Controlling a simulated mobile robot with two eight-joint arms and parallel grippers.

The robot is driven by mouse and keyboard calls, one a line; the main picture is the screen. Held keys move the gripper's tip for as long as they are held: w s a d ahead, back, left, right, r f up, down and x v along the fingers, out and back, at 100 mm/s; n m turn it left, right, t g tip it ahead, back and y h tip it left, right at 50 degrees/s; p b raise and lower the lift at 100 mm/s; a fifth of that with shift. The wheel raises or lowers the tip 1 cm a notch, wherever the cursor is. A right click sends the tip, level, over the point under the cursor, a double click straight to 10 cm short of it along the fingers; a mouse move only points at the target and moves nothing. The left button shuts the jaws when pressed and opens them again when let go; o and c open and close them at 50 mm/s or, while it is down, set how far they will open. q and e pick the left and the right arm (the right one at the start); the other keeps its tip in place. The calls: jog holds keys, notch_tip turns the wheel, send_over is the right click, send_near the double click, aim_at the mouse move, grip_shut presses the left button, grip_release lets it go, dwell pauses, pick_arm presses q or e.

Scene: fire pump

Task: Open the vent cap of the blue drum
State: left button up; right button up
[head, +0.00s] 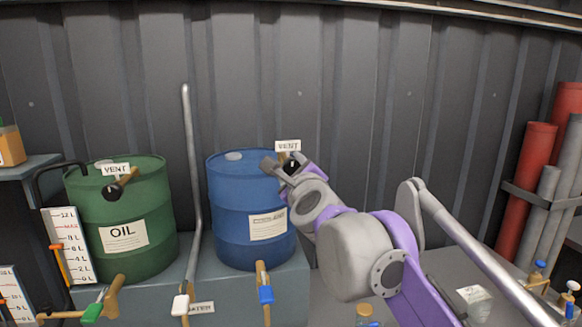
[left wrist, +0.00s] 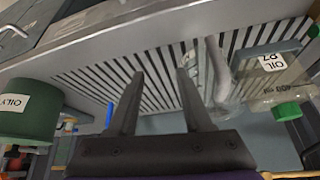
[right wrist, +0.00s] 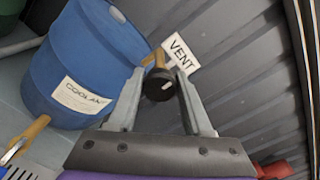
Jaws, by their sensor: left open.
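The blue drum (head: 232,200) stands on a grey bench against the wall; the right wrist view shows it (right wrist: 85,60) with a label reading COOLANT. Its vent cap, a black knob (right wrist: 158,85) on a brass stem, sits at the drum's top right under a white VENT sign (right wrist: 180,51). My right gripper (right wrist: 160,72) is open, with its fingers on either side of the knob and small gaps seeming to show. In the head view, the right gripper (head: 283,166) partly covers the cap. My left gripper (left wrist: 159,73) is open and empty, in the left wrist view only.
A green OIL drum (head: 122,215) with its own vent knob stands left of the blue drum. A grey pipe (head: 191,180) rises between them. Brass taps with coloured handles stick out in front. Red cylinders (head: 527,180) stand at the right. A clear green-capped bottle (left wrist: 283,98) is near my left gripper.

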grip_shut()
